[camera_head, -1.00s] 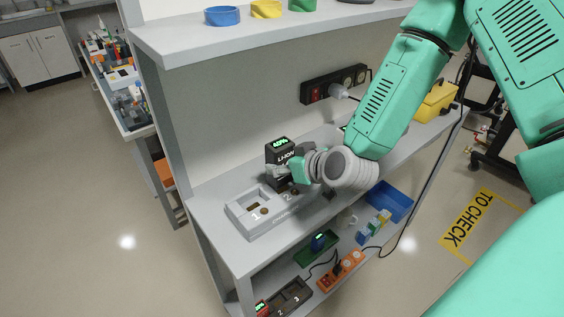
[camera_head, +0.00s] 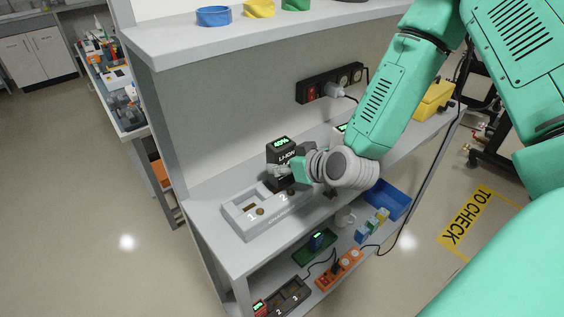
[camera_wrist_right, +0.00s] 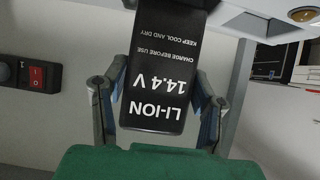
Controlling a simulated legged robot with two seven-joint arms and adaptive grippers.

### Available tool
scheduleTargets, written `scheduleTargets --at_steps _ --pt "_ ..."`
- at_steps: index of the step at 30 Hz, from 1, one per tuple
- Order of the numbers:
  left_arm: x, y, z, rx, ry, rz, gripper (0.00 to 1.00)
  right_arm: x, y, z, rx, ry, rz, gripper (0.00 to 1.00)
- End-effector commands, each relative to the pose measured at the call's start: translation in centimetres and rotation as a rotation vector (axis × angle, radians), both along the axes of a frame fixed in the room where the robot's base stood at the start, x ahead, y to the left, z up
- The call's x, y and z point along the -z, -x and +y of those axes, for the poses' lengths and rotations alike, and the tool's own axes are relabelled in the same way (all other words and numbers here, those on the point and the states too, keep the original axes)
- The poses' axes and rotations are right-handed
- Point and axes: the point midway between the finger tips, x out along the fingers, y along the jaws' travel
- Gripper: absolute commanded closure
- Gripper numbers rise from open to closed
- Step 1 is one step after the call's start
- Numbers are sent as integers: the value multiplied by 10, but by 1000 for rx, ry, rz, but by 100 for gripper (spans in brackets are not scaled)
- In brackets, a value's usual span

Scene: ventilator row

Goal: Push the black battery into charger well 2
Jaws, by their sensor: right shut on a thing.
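The black battery (camera_head: 281,154) is upright, with a lit green percentage display on top. It stands at the well 2 end of the grey charger (camera_head: 238,222), behind the number 2. My right gripper (camera_head: 281,172) is shut on it from the right. In the right wrist view the battery (camera_wrist_right: 158,75) is between the two fingers, its LI-ION 14.4 V label upside down. Its lower end is hidden by the gripper in the head view, so I cannot tell how deep it sits in the well. Well 1 (camera_head: 247,207) looks empty. My left gripper is not in view.
A power strip (camera_head: 318,87) is on the back panel. An upper shelf (camera_head: 180,42) overhangs the bench. Below are a blue bin (camera_head: 388,200), an orange power strip (camera_head: 340,268) and a dark charger (camera_head: 286,297). A yellow box (camera_head: 432,99) stands at the right end.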

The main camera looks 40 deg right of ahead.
Motion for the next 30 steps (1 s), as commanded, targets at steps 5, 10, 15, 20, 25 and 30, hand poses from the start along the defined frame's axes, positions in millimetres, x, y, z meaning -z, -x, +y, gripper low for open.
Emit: scheduleTargets --at_steps 5,10,15,20,25,30 --pt "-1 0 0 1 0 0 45 -1 -1 0 -1 0 -3 100" --pt "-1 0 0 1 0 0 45 -2 -1 3 -1 4 -3 100" --pt "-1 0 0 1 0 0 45 -2 -1 4 -2 5 -4 100" --pt "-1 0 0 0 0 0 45 -2 -1 4 -2 3 -4 100" --pt "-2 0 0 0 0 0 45 -3 -1 8 -3 7 -4 100" --pt "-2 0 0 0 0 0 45 -3 -1 11 -2 8 -5 100"
